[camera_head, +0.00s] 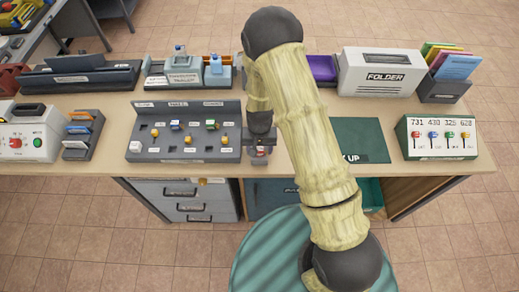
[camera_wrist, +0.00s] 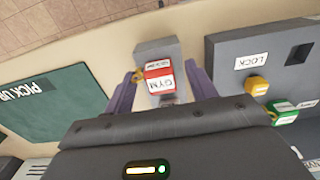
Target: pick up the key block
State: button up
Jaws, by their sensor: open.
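A small grey block with a red-framed tag reading GYM (camera_wrist: 158,78) lies between my fingers in the wrist view; it appears to be the key block. My gripper (camera_wrist: 162,76) is open, with one purple-grey finger on each side of the block. I cannot tell whether either finger touches it. In the head view my gripper (camera_head: 260,142) points down at the table's front edge, right beside the grey key panel (camera_head: 143,116). My gripper and arm hide most of the block there.
The key panel, with several coloured tags, stands close by. A green PICK UP mat (camera_head: 362,143) lies right of my arm. A white box with coloured keys (camera_head: 437,137) stands farther right.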

aim_at(260, 149)
dwell(0.3)
jog(key=c, duration=1.1)
jog(key=shift+o, duration=0.2)
notch_tip(260, 149, up, 10)
jog(key=b, duration=0.2)
jog(key=shift+b, duration=0.3)
jog(key=shift+w+d, duration=0.1)
